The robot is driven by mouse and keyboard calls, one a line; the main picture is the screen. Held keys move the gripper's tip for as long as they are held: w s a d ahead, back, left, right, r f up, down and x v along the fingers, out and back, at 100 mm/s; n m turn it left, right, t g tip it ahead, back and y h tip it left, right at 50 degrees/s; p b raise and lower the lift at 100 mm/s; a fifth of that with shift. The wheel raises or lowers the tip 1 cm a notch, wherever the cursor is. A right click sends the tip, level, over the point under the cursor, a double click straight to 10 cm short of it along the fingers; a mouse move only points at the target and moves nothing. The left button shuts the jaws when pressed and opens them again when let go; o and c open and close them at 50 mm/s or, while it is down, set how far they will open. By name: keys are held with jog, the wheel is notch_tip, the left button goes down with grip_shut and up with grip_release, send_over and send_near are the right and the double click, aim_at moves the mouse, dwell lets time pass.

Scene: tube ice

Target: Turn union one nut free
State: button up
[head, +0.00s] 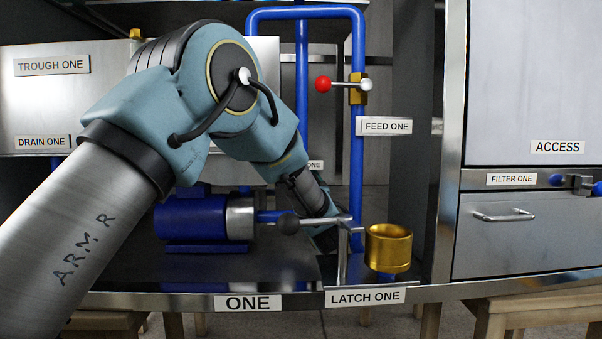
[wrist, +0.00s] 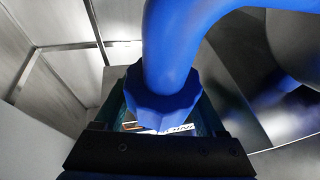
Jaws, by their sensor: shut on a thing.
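The union one nut (wrist: 162,108) is a blue faceted collar on the end of a bent blue pipe (wrist: 170,45) in the wrist view. My gripper (wrist: 158,112) is shut on it, with one finger at each side. A white label with dark lettering, partly hidden, shows just below the nut between the fingers. In the head view my gripper (head: 326,232) is low behind the lever bar, and my arm hides the nut there.
The latch one lever (head: 318,224), with a dark knob, stands in front of my gripper. A brass cup (head: 388,250) is to its right. A blue pump (head: 190,218) sits left on the dark shelf. A red-knobbed feed valve handle (head: 345,86) is above, on the blue pipe (head: 356,190).

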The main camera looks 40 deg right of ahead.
jog(key=shift+a+n+t+y, duration=0.15)
jog(key=shift+n+t+y, duration=0.45)
jog(key=shift+y, duration=0.7)
jog(key=shift+w, duration=0.1)
jog(key=o, duration=1.3)
